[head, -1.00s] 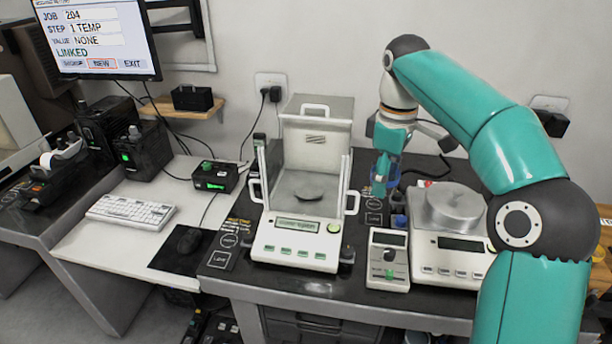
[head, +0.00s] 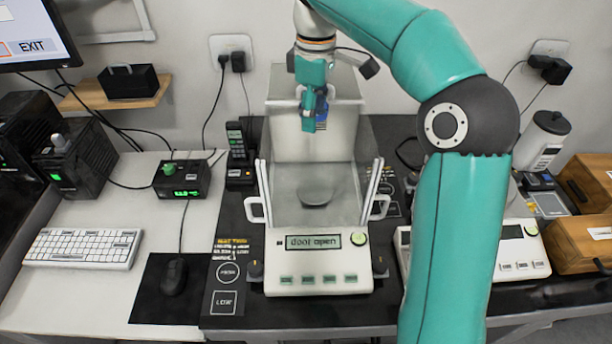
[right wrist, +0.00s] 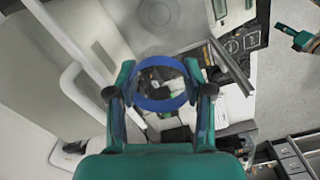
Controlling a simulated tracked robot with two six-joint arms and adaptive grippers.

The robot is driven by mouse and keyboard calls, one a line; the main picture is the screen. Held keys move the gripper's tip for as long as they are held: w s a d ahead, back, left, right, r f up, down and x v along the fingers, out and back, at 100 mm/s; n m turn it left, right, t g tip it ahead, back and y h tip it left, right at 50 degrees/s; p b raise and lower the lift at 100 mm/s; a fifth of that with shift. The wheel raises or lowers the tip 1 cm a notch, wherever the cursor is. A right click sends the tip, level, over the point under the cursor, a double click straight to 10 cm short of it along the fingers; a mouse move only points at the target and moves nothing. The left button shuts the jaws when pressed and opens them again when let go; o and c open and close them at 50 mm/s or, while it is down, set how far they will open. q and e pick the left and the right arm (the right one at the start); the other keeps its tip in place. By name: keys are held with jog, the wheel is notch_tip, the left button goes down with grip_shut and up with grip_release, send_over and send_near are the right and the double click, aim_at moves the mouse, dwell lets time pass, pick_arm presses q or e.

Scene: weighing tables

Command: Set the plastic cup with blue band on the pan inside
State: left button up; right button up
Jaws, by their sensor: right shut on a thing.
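The plastic cup with blue band (right wrist: 160,103) is clear and sits between the fingers of my right gripper (right wrist: 160,92) in the right wrist view. In the head view my right gripper (head: 313,122) is shut on the cup, raised above the back part of the balance's weighing chamber; the cup is mostly hidden there, with only a little blue showing. The round pan (head: 315,197) lies inside the chamber, lower and nearer than the gripper, and is empty. The balance (head: 318,281) reads "door open". A teal part, likely of my left gripper (right wrist: 295,38), shows at the right wrist view's edge; its jaws are unclear.
Clear chamber walls and white side handles (head: 256,209) flank the pan. A second scale (head: 520,250) stands to the right, partly behind my right arm. A keyboard (head: 83,249), a mouse (head: 173,277) and a black device with a green display (head: 182,180) are on the left.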

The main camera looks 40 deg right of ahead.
jog(key=f, duration=0.4)
jog(key=f+b, duration=0.1)
jog(key=f, duration=0.4)
jog(key=f+b, duration=0.1)
jog(key=f, duration=0.4)
jog(key=shift+s+d+f, duration=0.2)
jog(key=shift+s+f, duration=0.05)
jog(key=shift+f, duration=2.4)
jog(key=o, duration=0.5)
jog(key=shift+f, duration=0.1)
jog(key=o, duration=0.4)
jog(key=shift+o, duration=0.2)
notch_tip(320, 180, up, 12)
jog(key=shift+p, duration=0.45)
